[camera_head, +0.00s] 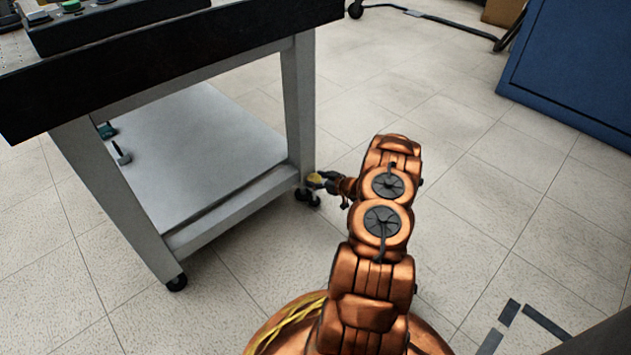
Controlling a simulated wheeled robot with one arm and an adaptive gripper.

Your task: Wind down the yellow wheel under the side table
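The side table (297,105) stands at the left, with a black top, grey legs and a pale lower shelf. The small yellow wheel (315,180) is low at the foot of its near right leg, just above a black caster (307,197). My copper-coloured arm reaches up from the bottom of the picture and bends left toward that leg. My gripper (328,180) is at the yellow wheel, coming from the right, and appears to touch or nearly touch it. The fingers are small and dark, and I cannot tell whether they are closed around the wheel.
A box with green buttons (70,8) is on the tabletop. Small items (120,154) lie on the lower shelf. Another caster (177,282) is under the front leg. A blue cabinet (570,65) stands at the upper right. The tiled floor at right is mostly clear.

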